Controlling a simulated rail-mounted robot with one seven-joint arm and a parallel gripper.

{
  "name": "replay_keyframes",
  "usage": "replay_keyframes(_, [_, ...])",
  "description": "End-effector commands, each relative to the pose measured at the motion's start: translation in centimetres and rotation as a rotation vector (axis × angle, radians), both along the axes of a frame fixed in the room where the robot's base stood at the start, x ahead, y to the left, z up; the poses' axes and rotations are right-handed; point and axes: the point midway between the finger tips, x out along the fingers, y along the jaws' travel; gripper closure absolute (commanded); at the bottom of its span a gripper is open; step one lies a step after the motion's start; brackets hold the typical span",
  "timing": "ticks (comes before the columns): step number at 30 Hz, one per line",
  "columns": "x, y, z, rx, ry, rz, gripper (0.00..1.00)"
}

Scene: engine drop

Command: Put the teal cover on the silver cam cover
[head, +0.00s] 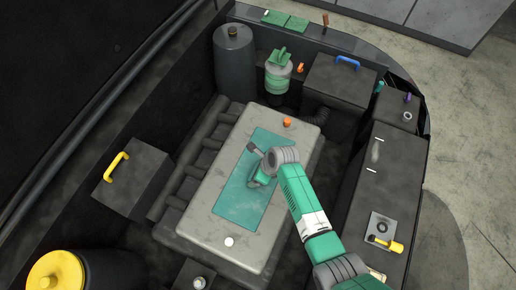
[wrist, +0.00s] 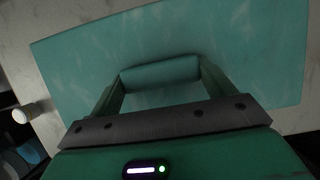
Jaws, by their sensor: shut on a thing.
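The teal cover (head: 238,205) is a flat rectangular plate lying over the middle of the silver cam cover (head: 205,228), roughly parallel to its long sides. I cannot tell whether they touch. My gripper (head: 260,168) is over the plate's upper middle, shut on its handle. In the wrist view, the teal handle bar (wrist: 160,73) lies between my two fingers, with the teal plate (wrist: 240,40) spread out beyond it. Pale cam cover (wrist: 22,22) surface shows past the plate's edges. My gripper and wrist hide part of the plate.
On the cam cover are an orange cap (head: 288,122) and a white knob (head: 229,241). A dark box with a yellow handle (head: 117,166) stands left, and a dark box with a blue handle (head: 348,62) upper right. A green-topped canister (head: 278,74) stands behind. A yellow cap (head: 56,272) is lower left.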

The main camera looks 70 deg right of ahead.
Motion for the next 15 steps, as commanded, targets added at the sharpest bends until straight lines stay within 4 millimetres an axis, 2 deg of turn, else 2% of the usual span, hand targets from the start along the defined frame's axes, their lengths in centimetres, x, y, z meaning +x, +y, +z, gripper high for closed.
replay_keyframes(8, [0.05, -0.05, -0.14, -0.001, -0.002, 0.000, 0.50])
replay_keyframes(9, [0.02, -0.03, -0.11, -0.001, -0.001, 0.000, 0.12])
replay_keyframes(11, [0.01, -0.03, -0.09, -0.001, -0.001, 0.000, 0.01])
replay_keyframes(15, [0.01, -0.02, -0.09, -0.001, -0.001, 0.000, 0.00])
